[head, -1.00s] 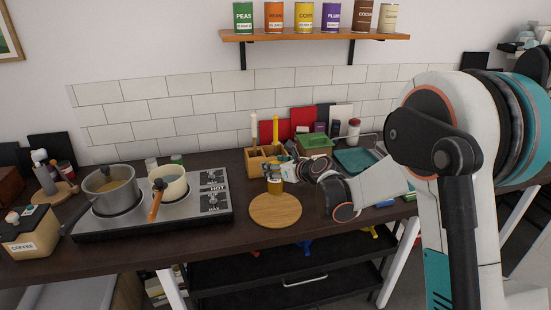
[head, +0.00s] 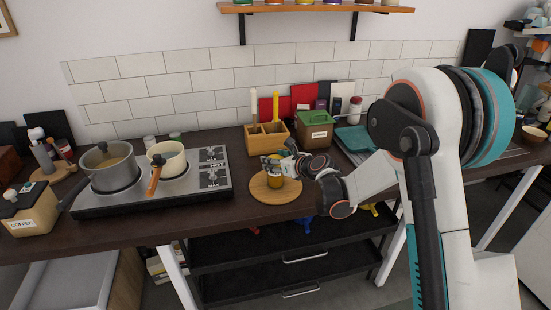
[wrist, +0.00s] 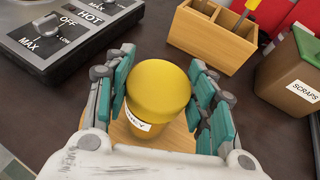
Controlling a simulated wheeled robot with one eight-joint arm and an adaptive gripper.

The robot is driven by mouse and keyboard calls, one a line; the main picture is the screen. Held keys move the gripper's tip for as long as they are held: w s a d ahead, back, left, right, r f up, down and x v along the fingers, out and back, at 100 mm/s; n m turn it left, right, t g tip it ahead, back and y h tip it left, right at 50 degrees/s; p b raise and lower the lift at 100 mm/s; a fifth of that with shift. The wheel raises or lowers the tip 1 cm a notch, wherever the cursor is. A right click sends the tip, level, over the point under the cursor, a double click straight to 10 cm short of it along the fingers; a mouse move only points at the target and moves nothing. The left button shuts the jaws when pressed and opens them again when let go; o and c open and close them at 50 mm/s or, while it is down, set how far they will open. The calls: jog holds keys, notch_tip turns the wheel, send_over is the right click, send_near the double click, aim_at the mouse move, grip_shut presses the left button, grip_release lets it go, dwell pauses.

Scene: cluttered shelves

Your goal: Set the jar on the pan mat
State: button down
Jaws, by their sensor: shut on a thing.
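The jar (head: 276,184) has a yellow lid and a white label whose visible letters end in "NEY". It is upright over the round wooden pan mat (head: 291,191), with its base at or very near the surface; I cannot tell whether it touches. My gripper (head: 274,165) is shut on the jar, its teal fingers on both sides below the lid. In the wrist view the jar (wrist: 158,90) fills the middle and hides much of the mat (wrist: 180,142) beneath it.
A stove (head: 205,186) with two pots stands left of the mat. Behind are a wooden organiser (head: 264,141) and a green-lidded scraps bin (head: 315,130). A teal tray (head: 354,139) lies to the right. Dark counter shows bare in front of the mat, near the edge.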

jog(key=shift+f, duration=0.15)
jog(key=c, duration=0.7)
grip_release()
jog(key=shift+r, duration=0.2)
